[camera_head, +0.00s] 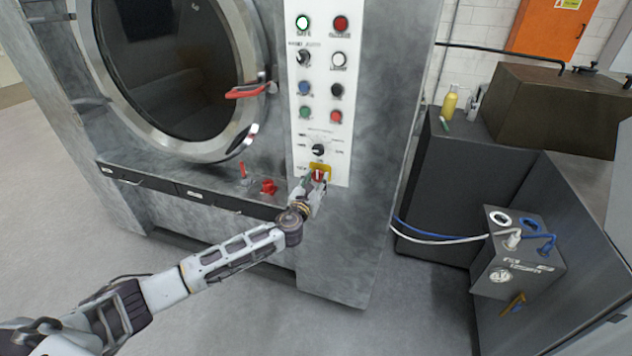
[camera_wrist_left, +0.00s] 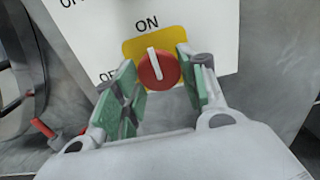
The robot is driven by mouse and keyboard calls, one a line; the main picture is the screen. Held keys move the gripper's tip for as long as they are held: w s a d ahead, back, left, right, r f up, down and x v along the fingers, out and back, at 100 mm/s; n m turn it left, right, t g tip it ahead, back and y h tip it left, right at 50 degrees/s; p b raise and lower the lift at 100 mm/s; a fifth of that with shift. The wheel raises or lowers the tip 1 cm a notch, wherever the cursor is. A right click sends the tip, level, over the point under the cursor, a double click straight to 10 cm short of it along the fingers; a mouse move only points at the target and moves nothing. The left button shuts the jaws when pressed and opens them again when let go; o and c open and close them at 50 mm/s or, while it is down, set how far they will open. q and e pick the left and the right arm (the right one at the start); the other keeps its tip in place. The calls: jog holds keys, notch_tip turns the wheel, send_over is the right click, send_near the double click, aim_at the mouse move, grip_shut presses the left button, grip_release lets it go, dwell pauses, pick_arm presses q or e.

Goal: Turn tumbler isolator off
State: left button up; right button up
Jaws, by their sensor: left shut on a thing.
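The isolator is a red round knob with a white bar on a yellow plate (camera_head: 321,167), low on the washer's white control panel. In the left wrist view the red knob (camera_wrist_left: 159,69) sits between my fingers, below the word ON; its white bar points up, slightly left. A partly covered label, starting with O, is at the plate's lower left. My left gripper (camera_head: 318,178) is at the knob. In the wrist view the left gripper's green pads (camera_wrist_left: 160,84) are on either side of the knob and shut on it. My right gripper is not in view.
The panel (camera_head: 318,85) has several buttons and dials above the isolator. A round door with a red handle (camera_head: 246,91) is at the left. Red valves (camera_head: 268,187) sit on the ledge left of my gripper. A grey box with hoses (camera_head: 515,255) stands at the right.

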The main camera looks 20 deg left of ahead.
pick_arm(q)
jog(key=n+b, duration=0.1)
jog(key=n, duration=0.3)
jog(key=shift+f+b, duration=0.1)
jog(key=shift+b, duration=0.2)
jog(key=n+b, duration=0.1)
jog(key=n, duration=0.4)
jog(key=shift+d, duration=0.1)
jog(key=n+b, duration=0.1)
jog(key=n, duration=0.3)
jog(key=shift+n, duration=0.3)
jog(key=shift+r+n+b, duration=0.15)
jog(key=shift+n+b, duration=0.05)
jog(key=shift+n, duration=0.85)
jog(key=shift+r+n+b, duration=0.1)
jog(key=shift+n+b, duration=0.1)
jog(key=shift+n, duration=0.85)
jog(key=o, duration=1)
